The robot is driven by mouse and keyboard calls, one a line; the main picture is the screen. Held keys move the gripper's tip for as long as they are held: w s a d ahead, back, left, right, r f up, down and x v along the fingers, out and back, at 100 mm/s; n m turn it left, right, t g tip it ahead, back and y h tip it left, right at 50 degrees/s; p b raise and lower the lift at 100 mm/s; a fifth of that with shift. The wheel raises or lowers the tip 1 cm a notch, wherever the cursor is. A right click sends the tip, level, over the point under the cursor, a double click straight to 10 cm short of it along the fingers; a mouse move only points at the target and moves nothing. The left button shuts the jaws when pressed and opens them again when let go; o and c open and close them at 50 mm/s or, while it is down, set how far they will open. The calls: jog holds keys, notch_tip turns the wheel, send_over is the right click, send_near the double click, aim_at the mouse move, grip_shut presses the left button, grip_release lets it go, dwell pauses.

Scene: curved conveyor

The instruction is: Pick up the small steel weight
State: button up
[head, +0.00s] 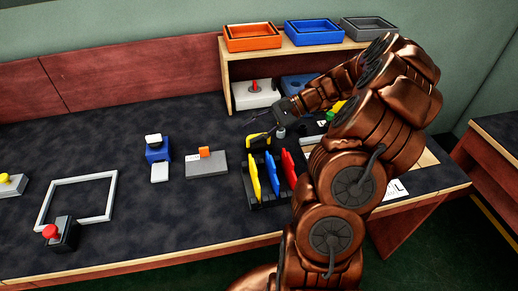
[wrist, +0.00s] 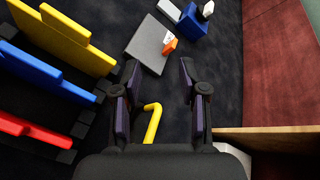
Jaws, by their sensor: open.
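A small grey cylinder (head: 281,132), which looks like the steel weight, stands on the dark table just below my gripper (head: 264,116) in the head view. A yellow hook-shaped piece (head: 257,139) lies to its left. In the wrist view my gripper (wrist: 156,85) is open, with nothing between its fingertips. The yellow hook (wrist: 153,122) shows below and behind the fingers there. A pale rounded edge (wrist: 236,154) shows beside the gripper body; I cannot tell whether it is the weight, as the gripper hides most of it.
A black rack (head: 268,199) with yellow, blue and red plates stands in front. A grey block (head: 207,166) with an orange piece (head: 204,152) is to the left. A wooden shelf (head: 227,75) with trays on top stands close behind. Table between block and shelf is clear.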

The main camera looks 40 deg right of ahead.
aim_at(271, 144)
jog(key=d+f+m+t, duration=0.1)
jog(key=d+f, duration=0.1)
jog(key=d, duration=0.1)
jog(key=d+f+m+t, duration=0.1)
jog(key=d, duration=0.3)
jog(key=d+f+m+t+b, duration=0.1)
jog(key=d+f, duration=0.1)
jog(key=d, duration=0.1)
jog(key=shift+s+d+f+m+t+h, duration=0.2)
jog(key=shift+d+f+m+t+h, duration=0.1)
jog(key=shift+f+m+t, duration=0.1)
jog(key=shift+x, duration=0.9)
jog(key=shift+w+a+f, duration=0.1)
jog(key=shift+w+a, duration=0.3)
jog(key=shift+a, duration=0.35)
jog(key=x, duration=0.4)
jog(key=shift+a, duration=0.15)
jog(key=shift+c, duration=0.4)
grip_shut()
